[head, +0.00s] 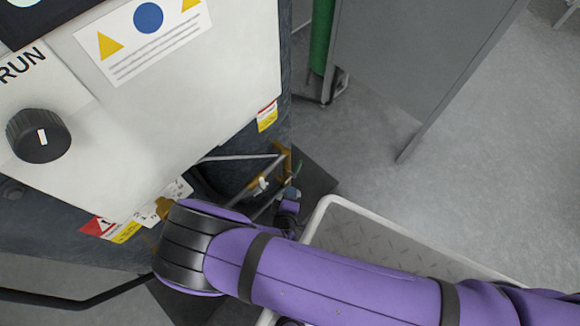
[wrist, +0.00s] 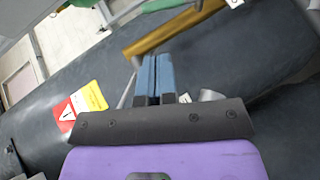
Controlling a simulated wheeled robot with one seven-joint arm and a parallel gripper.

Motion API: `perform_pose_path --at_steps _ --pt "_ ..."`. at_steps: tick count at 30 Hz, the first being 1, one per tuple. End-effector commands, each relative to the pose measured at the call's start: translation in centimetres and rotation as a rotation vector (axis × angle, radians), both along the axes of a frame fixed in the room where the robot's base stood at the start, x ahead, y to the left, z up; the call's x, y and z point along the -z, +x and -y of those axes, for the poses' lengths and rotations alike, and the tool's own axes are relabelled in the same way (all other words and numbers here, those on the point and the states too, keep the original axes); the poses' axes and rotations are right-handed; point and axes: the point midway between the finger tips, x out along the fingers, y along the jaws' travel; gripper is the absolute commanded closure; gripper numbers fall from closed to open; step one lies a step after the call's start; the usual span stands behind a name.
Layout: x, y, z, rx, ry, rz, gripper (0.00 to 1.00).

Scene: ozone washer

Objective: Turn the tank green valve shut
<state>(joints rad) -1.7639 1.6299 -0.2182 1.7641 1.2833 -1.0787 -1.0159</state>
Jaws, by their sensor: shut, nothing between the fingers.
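The dark tank (head: 285,110) stands behind the pale panel in the head view. Brass-coloured fittings (head: 259,186) and thin pipes show low on its side, partly hidden by my arm. In the wrist view the dark tank wall (wrist: 225,65) fills much of the picture, with an ochre bar (wrist: 170,30) crossing just beyond the fingertips. My gripper (wrist: 155,58) has its two blue fingers together with nothing between them. It also shows small beside the fittings in the head view (head: 291,195); contact there is unclear.
A pale control panel (head: 190,90) with a black knob (head: 38,136) is at the left. A green cylinder (head: 321,38) stands beside a grey cabinet (head: 405,50). A white-rimmed tread plate (head: 345,207) lies under my arm. Grey floor (head: 480,150) at the right is clear.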

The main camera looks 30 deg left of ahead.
Motion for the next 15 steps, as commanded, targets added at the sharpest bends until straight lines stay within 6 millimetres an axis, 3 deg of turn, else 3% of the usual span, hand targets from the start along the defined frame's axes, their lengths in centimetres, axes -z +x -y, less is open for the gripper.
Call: perform_pose_path --at_steps 7,15 --pt "0.9 0.8 0.1 -0.012 -0.010 0.023 1.00" --pt "2.2 4.7 -1.3 -0.010 -0.009 0.021 1.00"
